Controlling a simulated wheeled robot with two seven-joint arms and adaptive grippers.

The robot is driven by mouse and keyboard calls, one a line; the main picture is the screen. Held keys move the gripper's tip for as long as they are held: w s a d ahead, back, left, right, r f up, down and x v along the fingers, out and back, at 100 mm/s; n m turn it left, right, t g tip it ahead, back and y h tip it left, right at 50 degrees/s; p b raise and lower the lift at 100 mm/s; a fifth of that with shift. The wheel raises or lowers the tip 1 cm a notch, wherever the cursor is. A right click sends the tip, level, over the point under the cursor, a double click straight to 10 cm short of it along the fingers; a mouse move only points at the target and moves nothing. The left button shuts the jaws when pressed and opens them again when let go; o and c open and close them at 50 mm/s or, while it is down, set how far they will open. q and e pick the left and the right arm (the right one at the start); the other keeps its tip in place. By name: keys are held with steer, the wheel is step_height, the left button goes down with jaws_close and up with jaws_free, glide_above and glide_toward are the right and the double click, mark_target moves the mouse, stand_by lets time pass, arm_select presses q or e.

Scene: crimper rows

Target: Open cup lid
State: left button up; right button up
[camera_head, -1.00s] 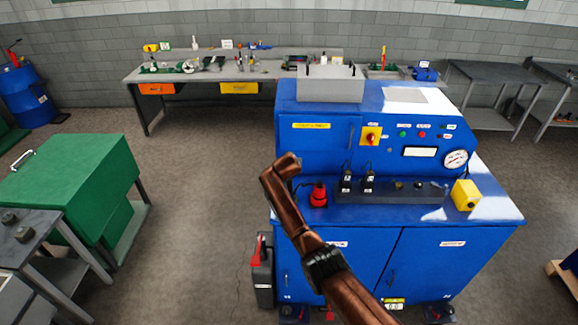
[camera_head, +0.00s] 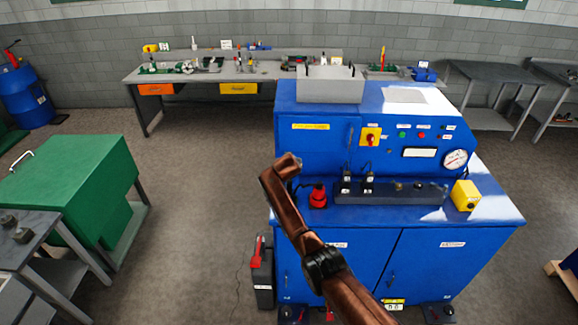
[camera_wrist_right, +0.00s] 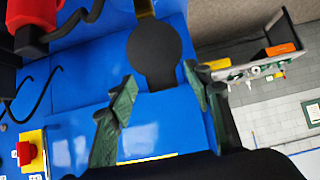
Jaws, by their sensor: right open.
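A flat black round lid-like disc (camera_wrist_right: 154,48) shows in the right wrist view, with a narrow dark tab below it and a brass-coloured part above it. I take it for the cup lid, but the cup's body cannot be made out. My right gripper (camera_wrist_right: 160,76) is open, with one green finger on each side of the tab, just below the disc. I cannot tell whether the fingers touch it. In the head view my right arm (camera_head: 310,240) reaches over the blue machine's left front edge and hides the disc. My left gripper is not in view.
The blue machine (camera_head: 450,260) carries a red fitting (camera_head: 318,196), a dark block (camera_head: 400,193) and a yellow box (camera_head: 466,195). The red fitting (camera_wrist_right: 30,22) is near in the wrist view. A green cabinet (camera_head: 70,170) stands left.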

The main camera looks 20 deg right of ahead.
steer(key=v, duration=1.2)
steer(key=shift+c, duration=0.2)
